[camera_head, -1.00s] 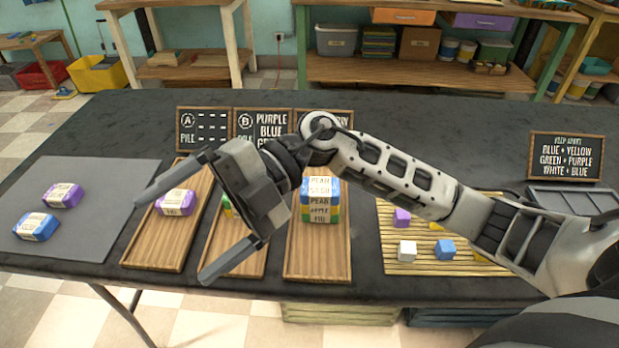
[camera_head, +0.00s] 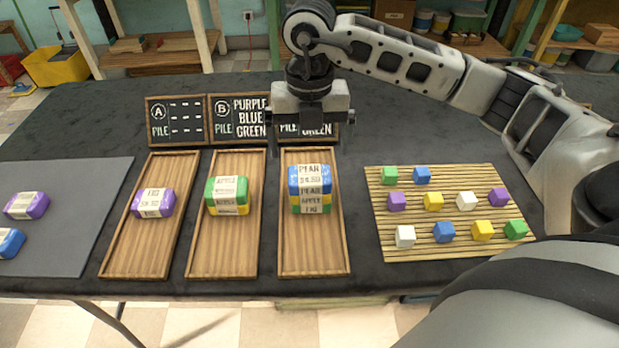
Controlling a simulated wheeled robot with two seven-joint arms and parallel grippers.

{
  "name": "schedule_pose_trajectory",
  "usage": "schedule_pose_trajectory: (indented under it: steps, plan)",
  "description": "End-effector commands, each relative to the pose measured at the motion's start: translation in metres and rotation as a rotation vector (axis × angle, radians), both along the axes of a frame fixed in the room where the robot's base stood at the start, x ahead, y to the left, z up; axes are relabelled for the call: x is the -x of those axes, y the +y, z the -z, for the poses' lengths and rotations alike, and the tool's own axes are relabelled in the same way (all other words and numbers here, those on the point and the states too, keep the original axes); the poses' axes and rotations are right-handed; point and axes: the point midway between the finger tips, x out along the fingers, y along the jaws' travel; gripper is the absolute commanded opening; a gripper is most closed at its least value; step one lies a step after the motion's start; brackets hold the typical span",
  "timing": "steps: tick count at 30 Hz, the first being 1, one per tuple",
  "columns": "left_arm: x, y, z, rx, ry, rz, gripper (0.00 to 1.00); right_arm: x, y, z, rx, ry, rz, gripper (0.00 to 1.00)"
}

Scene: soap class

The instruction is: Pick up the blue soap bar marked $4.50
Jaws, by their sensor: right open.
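A blue soap bar (camera_head: 309,180) with a white label lies on top of a stack in the right wooden tray (camera_head: 314,262); other bars show under it. A second blue bar (camera_head: 9,243) lies on the grey mat (camera_head: 62,258), cut by the left picture edge. The prices are too small to read surely. My right gripper (camera_head: 311,142) is open and empty, pointing down above and behind the right tray's stack, in front of the chalkboards. My left gripper is out of view.
Purple bars lie on the mat (camera_head: 26,206) and in the left tray (camera_head: 153,203). The middle tray holds a green bar (camera_head: 227,190) on a yellow one. Several small cubes sit on a slatted mat (camera_head: 383,251) at right. Small chalkboards (camera_head: 177,121) stand behind the trays.

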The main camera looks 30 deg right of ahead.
Motion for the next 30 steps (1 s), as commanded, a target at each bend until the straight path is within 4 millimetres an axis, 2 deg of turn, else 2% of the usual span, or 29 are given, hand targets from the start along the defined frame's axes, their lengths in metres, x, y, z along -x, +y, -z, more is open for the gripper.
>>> schedule_pose_trajectory:
  steps: [3, 8, 15, 18, 26, 30]
  plan:
    - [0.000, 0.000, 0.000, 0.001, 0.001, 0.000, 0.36, 0.000, 0.000, 0.012, 0.000, 0.000, 0.001, 0.98]
    - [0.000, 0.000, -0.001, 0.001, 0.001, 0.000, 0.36, 0.001, 0.000, 0.022, 0.000, 0.002, 0.000, 0.98]
    - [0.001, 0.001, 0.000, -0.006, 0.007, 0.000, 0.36, 0.004, 0.002, 0.057, -0.001, 0.002, 0.000, 0.98]
    - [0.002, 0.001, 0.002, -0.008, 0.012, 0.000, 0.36, 0.004, 0.002, 0.066, -0.001, 0.000, 0.000, 0.98]
    - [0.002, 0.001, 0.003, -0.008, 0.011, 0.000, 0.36, 0.003, 0.002, 0.068, -0.002, -0.001, -0.001, 0.98]
    - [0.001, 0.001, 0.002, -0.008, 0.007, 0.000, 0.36, 0.003, 0.002, 0.068, -0.002, -0.001, -0.001, 0.59]
